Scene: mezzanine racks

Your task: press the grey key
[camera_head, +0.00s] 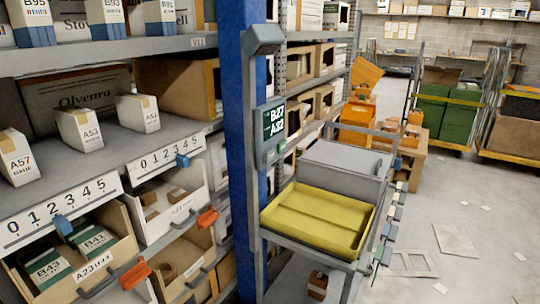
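A small pale patch (281,147) shows low on the unit, under the display. It is too small to tell whether this is the grey key, and I see no other clear key. Neither of my grippers shows in the head view.
A cart with a yellow tray (318,218) and a grey lidded box (344,168) stands just right of the upright. Shelves with boxes and numbered bins (85,247) fill the left. Loose sheets lie on the open floor (470,215) at right.

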